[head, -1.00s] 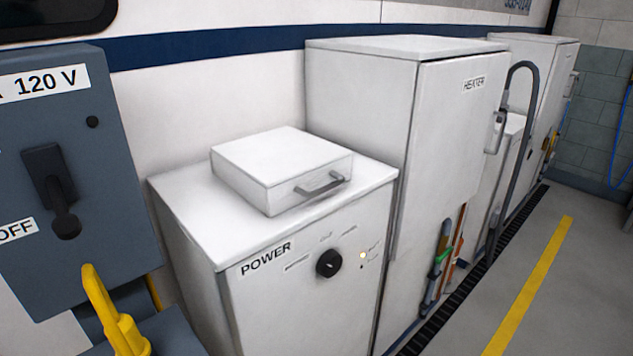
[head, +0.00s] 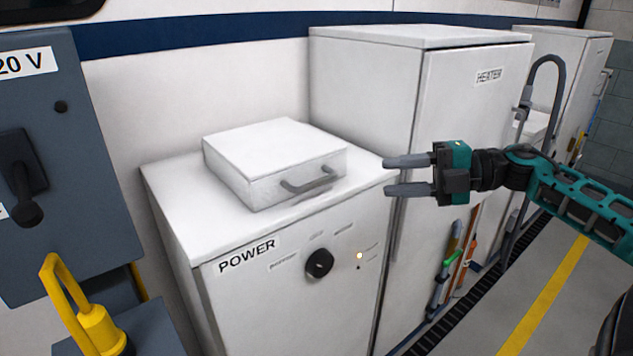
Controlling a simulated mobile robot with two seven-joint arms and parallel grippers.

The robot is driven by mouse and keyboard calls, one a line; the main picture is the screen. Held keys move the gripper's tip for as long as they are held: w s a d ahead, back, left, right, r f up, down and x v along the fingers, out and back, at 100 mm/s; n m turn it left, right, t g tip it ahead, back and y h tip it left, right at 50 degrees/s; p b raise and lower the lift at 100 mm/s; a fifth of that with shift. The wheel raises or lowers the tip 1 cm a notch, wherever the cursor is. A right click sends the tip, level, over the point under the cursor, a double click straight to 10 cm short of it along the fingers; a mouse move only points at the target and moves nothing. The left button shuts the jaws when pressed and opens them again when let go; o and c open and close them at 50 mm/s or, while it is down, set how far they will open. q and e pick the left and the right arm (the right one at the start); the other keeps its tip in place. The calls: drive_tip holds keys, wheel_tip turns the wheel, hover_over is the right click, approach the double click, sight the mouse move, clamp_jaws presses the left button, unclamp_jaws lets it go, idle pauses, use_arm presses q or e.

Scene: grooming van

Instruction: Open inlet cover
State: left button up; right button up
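A white box-shaped cover (head: 272,160) with a grey bar handle (head: 310,181) on its front sits on top of the white POWER cabinet (head: 225,300). It lies flat and looks closed; no label on it names it as the inlet cover. My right gripper (head: 388,176) comes in from the right with its two grey fingers apart and nothing between them. Its fingertips point left toward the handle, a short gap to the right of it, in front of the HEATER cabinet. My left gripper is not in view.
The tall white HEATER cabinet (head: 470,110) stands right of the POWER cabinet. A black knob (head: 319,264) is on the POWER front. A grey switch box (head: 60,130) and a yellow-handled part (head: 98,325) are at left. Floor on the right is clear beside the yellow line (head: 545,300).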

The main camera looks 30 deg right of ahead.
drive_tip(key=b, duration=0.3)
approach(320, 183)
drive_tip(key=r+x, duration=0.1)
drive_tip(key=x, duration=0.3)
drive_tip(key=shift+w+a+f, duration=0.25)
drive_tip(key=shift+a+f, duration=0.05)
drive_tip(key=shift+f, duration=0.25)
drive_tip(key=shift+b+x, duration=0.45)
drive_tip(key=shift+x, duration=0.35)
drive_tip(key=shift+w+a, duration=0.4)
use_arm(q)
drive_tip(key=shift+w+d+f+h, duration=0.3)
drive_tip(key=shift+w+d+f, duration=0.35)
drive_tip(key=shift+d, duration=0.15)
use_arm(e)
drive_tip(key=shift+x, duration=0.8)
drive_tip(key=shift+f, duration=0.1)
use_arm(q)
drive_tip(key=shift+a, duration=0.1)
use_arm(e)
clamp_jaws()
